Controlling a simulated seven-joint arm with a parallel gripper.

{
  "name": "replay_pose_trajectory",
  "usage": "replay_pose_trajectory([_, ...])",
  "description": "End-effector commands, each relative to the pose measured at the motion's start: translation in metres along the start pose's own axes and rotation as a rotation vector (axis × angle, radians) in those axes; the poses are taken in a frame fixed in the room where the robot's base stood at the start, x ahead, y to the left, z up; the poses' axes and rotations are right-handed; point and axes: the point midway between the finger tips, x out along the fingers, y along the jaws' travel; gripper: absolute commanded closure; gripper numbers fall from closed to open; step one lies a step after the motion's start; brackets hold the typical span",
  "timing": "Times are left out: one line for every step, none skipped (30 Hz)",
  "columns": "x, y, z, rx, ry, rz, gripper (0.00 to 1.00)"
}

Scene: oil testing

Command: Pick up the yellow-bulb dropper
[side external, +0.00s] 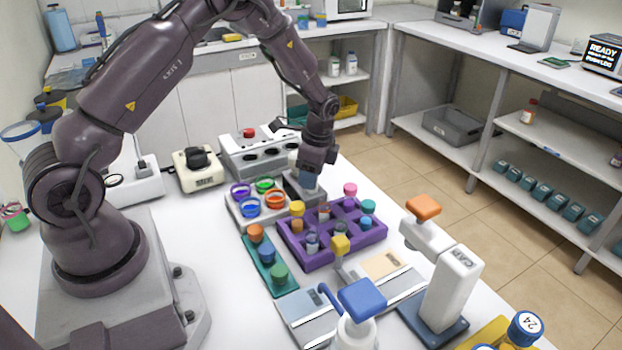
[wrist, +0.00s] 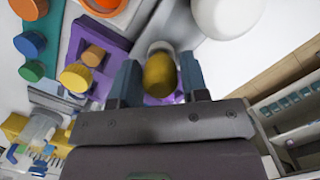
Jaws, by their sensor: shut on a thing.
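My gripper (side external: 308,182) points down at the back edge of the purple rack (side external: 345,254) in the side view. In the wrist view its two blue-grey fingers (wrist: 160,84) close on either side of a yellow bulb (wrist: 159,76), with a pale rounded part showing behind it. This looks like the yellow-bulb dropper; in the side view the fingers and hand hide it. Its lower end is hidden, so I cannot tell whether it is clear of the rack. Another yellow top (side external: 340,243) stands at the rack's front, and a yellow-orange one (side external: 297,208) at its left.
A tray of coloured cups (side external: 233,212) sits left of the gripper. A teal strip with orange, blue and green knobs (side external: 284,290) lies in front. Pink (side external: 350,189) and teal (side external: 368,206) tops stand close on the right. A white CAP press (side external: 452,290) stands front right.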

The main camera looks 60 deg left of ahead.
Motion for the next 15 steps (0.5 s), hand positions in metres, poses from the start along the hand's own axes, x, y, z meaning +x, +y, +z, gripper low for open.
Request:
replay_pose_trajectory([0.0,0.0,0.0,0.0,0.0,0.0,0.67])
replay_pose_trajectory([0.0,0.0,0.0,0.0,0.0,0.0,0.67])
replay_pose_trajectory([-0.001,0.0,0.0,0.0,0.0,-0.001,0.67])
replay_pose_trajectory([-0.002,0.0,0.0,0.0,0.001,-0.001,0.67])
replay_pose_trajectory([-0.004,0.0,0.0,0.0,0.001,-0.001,0.67])
replay_pose_trajectory([-0.008,-0.001,0.001,-0.001,0.001,-0.002,0.67])
replay_pose_trajectory([-0.012,-0.001,0.001,-0.001,0.002,-0.002,0.67])
replay_pose_trajectory([-0.016,-0.001,0.002,-0.001,0.002,-0.003,0.67])
replay_pose_trajectory([-0.024,-0.001,0.003,-0.001,0.003,-0.004,0.67])
replay_pose_trajectory([-0.03,-0.001,0.004,-0.001,0.003,-0.004,0.67])
replay_pose_trajectory([-0.036,-0.001,0.005,-0.001,0.004,-0.005,0.67])
replay_pose_trajectory([-0.044,-0.001,0.006,-0.001,0.003,-0.005,0.67])
replay_pose_trajectory([-0.051,-0.001,0.007,0.0,0.004,-0.006,0.67])
replay_pose_trajectory([-0.057,-0.001,0.008,0.0,0.003,-0.005,0.67])
replay_pose_trajectory([-0.065,-0.001,0.009,0.0,0.003,-0.005,0.67])
